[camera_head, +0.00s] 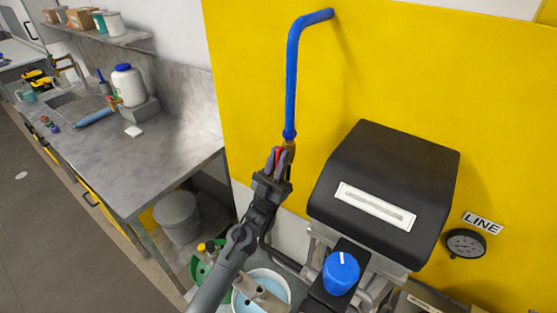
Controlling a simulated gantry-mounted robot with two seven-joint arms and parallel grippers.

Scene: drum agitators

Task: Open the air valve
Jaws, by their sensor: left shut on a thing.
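A blue pipe (292,80) comes out of the yellow wall panel and runs down to a brass-coloured valve fitting (289,146). My left gripper (279,163) is at this fitting, with its fingers closed around a small red part (278,154), which looks like the valve's handle. The fingers hide most of the red part, so how far it is turned cannot be told. My right gripper is not in view.
A black sloped box (385,185) with a label stands right of the gripper, with a blue knob (341,273) below it. A round gauge (465,243) is at the right. A bucket (262,291) sits below my left arm. A grey workbench (120,150) fills the left.

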